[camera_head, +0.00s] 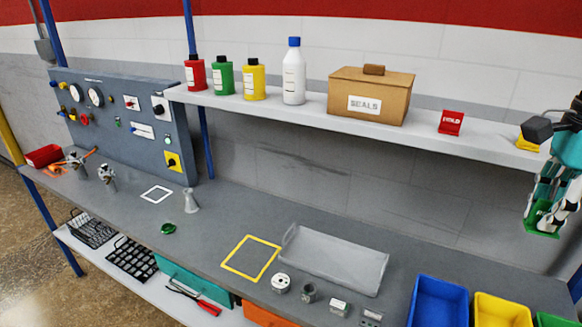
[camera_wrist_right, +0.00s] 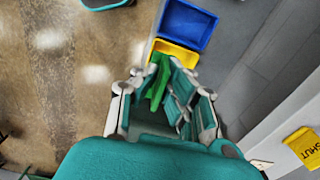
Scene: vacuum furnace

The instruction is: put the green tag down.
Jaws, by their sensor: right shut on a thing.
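The green tag (camera_head: 539,226) is held in my right gripper (camera_head: 554,212) at the right edge of the head view, raised above the bench and just below the shelf's right end. In the right wrist view the green tag (camera_wrist_right: 158,82) sits between the fingers of my right gripper (camera_wrist_right: 166,95), which is shut on it. Its face is partly covered by the fingers. A red tag (camera_head: 451,122) marked HOLD stands on the shelf. A yellow tag (camera_head: 526,145) is farther right, partly hidden by my arm; it reads SHUT in the wrist view (camera_wrist_right: 303,146). My left gripper is not in view.
The shelf (camera_head: 480,142) holds several bottles and a SEALS box (camera_head: 372,95); it is clear between the red and yellow tags. Blue (camera_head: 437,302) and yellow (camera_head: 500,311) bins stand at the bench's front right. A grey tray (camera_head: 335,258) lies on the bench.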

